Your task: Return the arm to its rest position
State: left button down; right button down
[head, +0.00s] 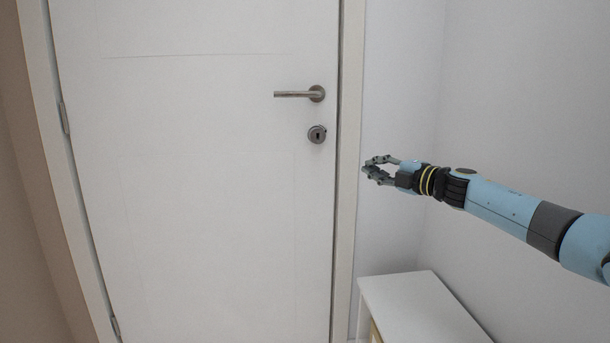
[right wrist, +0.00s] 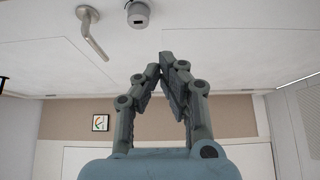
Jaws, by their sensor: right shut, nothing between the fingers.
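My right arm reaches in from the right edge of the head view, held out in front of the wall just right of the door. My right gripper (head: 370,168) is shut and empty, a little to the right of the door's edge and below the handle's height. In the right wrist view its fingertips (right wrist: 167,60) meet, with nothing between them. My left gripper is not in either view.
A white door (head: 190,190) fills the left and middle, and looks shut. It has a metal lever handle (head: 295,94) and a round lock (head: 317,134). A low white cabinet (head: 425,308) stands below my right arm. A small framed picture (right wrist: 100,123) hangs on a far wall.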

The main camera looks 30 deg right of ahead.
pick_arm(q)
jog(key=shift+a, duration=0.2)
